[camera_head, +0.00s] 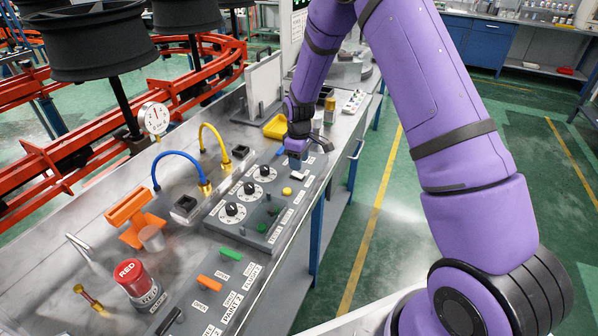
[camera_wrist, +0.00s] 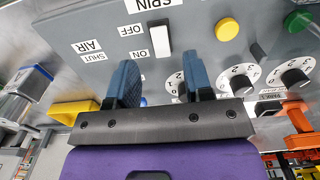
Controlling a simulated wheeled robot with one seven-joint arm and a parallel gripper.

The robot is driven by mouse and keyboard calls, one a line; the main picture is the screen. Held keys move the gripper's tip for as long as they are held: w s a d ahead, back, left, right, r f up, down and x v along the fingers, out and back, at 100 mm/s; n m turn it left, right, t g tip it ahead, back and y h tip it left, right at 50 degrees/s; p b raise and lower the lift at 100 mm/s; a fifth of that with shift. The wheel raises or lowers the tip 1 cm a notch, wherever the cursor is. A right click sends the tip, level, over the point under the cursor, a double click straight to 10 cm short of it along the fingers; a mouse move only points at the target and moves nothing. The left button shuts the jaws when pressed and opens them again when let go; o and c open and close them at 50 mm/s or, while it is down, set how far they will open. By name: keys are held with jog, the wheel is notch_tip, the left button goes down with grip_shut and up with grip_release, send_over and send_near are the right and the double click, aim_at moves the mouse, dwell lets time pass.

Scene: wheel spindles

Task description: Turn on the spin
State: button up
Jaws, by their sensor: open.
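The white spin switch (camera_wrist: 159,38) sits on the grey control panel (camera_wrist: 195,38) under an upside-down SPIN label in the wrist view. ON and OFF labels are beside it; I cannot tell which way it is set. My gripper (camera_wrist: 162,65) is open and empty, its two blue fingers pointing at the panel on either side of the switch's near end. I see no clear contact. In the head view my gripper (camera_head: 298,148) is over the far end of the panel (camera_head: 262,207), its fingers largely hidden.
A yellow button (camera_wrist: 228,29), a green button (camera_wrist: 298,20) and numbered dials (camera_wrist: 240,80) are beside the switch. A yellow tray (camera_head: 277,127) is close to my gripper.

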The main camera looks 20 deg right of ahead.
aim_at(299, 175)
jog(key=shift+f, duration=2.4)
